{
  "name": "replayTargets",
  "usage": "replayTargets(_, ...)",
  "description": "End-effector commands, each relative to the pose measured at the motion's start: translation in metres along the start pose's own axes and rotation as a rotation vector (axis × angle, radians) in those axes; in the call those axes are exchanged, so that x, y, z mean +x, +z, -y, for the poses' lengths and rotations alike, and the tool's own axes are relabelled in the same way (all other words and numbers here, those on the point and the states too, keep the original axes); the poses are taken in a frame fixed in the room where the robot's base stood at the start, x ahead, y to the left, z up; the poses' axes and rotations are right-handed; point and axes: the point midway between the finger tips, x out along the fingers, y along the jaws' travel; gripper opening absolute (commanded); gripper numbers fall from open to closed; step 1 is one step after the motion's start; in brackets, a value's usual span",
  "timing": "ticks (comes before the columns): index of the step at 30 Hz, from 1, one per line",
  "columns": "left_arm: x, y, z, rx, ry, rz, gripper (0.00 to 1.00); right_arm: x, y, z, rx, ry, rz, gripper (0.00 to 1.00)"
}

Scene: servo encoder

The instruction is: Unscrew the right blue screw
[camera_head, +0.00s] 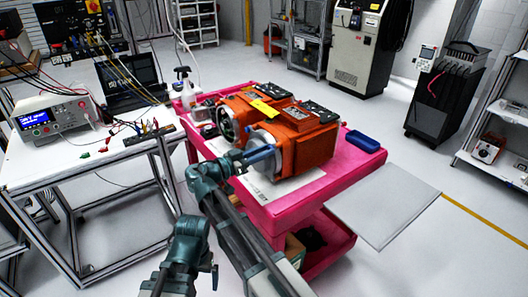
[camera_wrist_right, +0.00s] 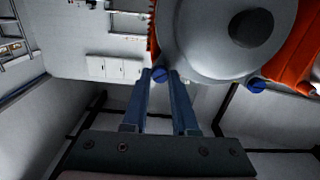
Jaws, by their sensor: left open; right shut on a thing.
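The front orange motor (camera_head: 312,150) lies on the pink cart with its round grey end plate (camera_head: 257,139) facing my arms. My right gripper (camera_head: 268,151) reaches the right side of this end plate. In the right wrist view its blue fingers (camera_wrist_right: 159,76) are shut on a blue screw (camera_wrist_right: 160,74) at the plate's rim. A second blue screw (camera_wrist_right: 257,86) sits further right on the rim there, clear of the fingers. The thread is hidden. My left arm shows at the bottom of the head view, but I cannot make out its fingers.
A second orange motor (camera_head: 225,112) lies behind the first. A blue tray (camera_head: 362,141) stands at the cart's (camera_head: 300,205) far right corner. A workbench (camera_head: 40,165) with instruments and cables is at the left. The floor right of the cart is mostly clear.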

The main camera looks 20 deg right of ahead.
Motion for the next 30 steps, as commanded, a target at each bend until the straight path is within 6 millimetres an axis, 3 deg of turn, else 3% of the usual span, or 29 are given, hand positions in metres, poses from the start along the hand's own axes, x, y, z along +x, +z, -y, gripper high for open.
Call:
replayTargets(2, 0.0000, 0.0000, 0.0000, 0.000, 0.000, 0.000, 1.00, 0.0001, -0.0001, 0.0000, 0.000, 0.000, 0.000, 0.00)
replayTargets(14, 0.0000, 0.0000, 0.0000, 0.000, 0.000, 0.000, 1.00, 0.0001, -0.0001, 0.0000, -0.029, 0.000, 0.000, 0.00)
replayTargets(30, 0.0000, 0.0000, 0.0000, 0.000, 0.000, 0.000, 1.00, 0.0001, -0.0001, 0.0001, -0.390, 0.000, 0.000, 0.00)
